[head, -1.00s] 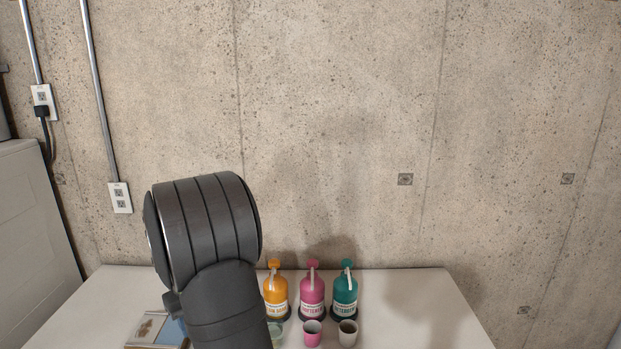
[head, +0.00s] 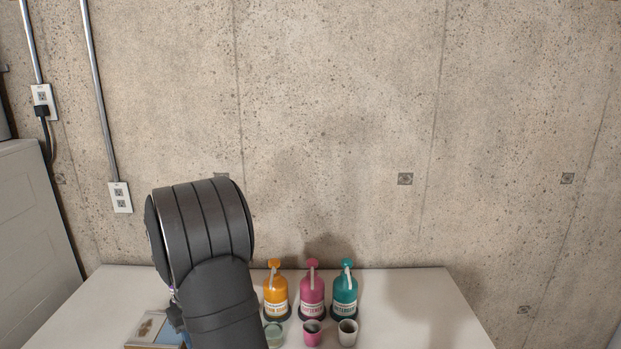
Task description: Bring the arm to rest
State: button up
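My arm rises from the bottom of the head view, with a thick dark joint above the left part of the white table (head: 420,300). My gripper does not show in this view, so I cannot see its fingers or whether it holds anything.
Orange (head: 275,293), pink (head: 312,291) and teal (head: 344,291) pump bottles stand in a row. A pale green cup (head: 273,334), a pink cup (head: 312,334) and a whitish cup (head: 347,334) stand before them. A flat box (head: 150,330) lies left. A concrete wall (head: 330,130) is behind.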

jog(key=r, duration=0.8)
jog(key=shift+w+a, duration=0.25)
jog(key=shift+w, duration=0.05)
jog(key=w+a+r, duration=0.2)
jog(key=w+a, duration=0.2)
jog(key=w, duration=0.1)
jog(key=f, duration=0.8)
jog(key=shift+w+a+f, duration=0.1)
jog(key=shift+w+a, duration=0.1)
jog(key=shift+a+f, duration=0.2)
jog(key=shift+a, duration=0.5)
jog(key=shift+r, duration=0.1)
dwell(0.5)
